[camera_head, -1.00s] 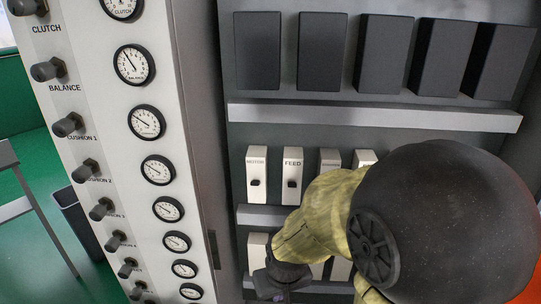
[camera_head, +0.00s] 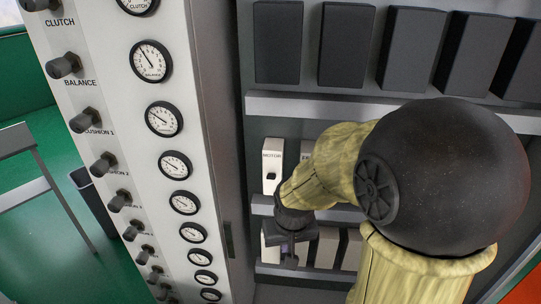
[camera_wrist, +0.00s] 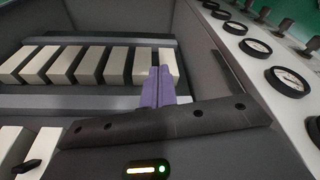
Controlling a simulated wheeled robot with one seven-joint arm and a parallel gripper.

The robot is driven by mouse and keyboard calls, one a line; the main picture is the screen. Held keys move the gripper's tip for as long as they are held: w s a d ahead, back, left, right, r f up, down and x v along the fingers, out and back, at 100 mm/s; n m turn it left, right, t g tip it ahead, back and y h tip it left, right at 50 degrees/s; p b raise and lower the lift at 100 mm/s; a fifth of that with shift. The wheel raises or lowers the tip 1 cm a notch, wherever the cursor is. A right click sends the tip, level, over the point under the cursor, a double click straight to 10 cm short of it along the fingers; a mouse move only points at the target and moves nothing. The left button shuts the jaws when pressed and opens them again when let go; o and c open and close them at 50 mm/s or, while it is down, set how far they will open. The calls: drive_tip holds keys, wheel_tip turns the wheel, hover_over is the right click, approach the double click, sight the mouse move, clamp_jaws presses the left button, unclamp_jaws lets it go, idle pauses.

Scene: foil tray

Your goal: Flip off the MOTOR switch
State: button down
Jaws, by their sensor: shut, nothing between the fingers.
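The MOTOR switch (camera_head: 272,158) is a white module with a small black lever (camera_head: 271,176), at the left end of the switch row in the head view. The FEED switch (camera_head: 306,150) beside it is mostly hidden by my arm. My gripper (camera_head: 291,258) points downward below the MOTOR switch, in front of the lower row, apart from the lever.
A grey rail (camera_head: 262,204) runs between the switch row and the lower row. Large black boxes (camera_head: 346,45) stand above. A panel of gauges (camera_head: 175,165) and knobs (camera_head: 103,162) juts out at the left, close to my gripper. My arm covers the right side.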

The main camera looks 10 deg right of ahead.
sight(271, 175)
drive_tip(key=w+r+m+p, duration=0.1)
drive_tip(key=w+r+p, duration=0.5)
drive_tip(key=r, duration=0.4)
drive_tip(key=w+r+m+p, duration=0.2)
drive_tip(key=w+r+p, duration=0.4)
drive_tip(key=w+r, duration=0.2)
wheel_tip(271, 175, up, 2)
drive_tip(key=shift+w+a+r+h, duration=0.2)
drive_tip(key=shift+w+a+h, duration=0.15)
drive_tip(key=shift+h, duration=0.05)
drive_tip(key=p+x, duration=0.3)
drive_tip(key=x, duration=0.7)
drive_tip(key=shift+w+p, duration=0.15)
drive_tip(key=shift+p, duration=0.25)
drive_tip(key=shift+f, duration=0.1)
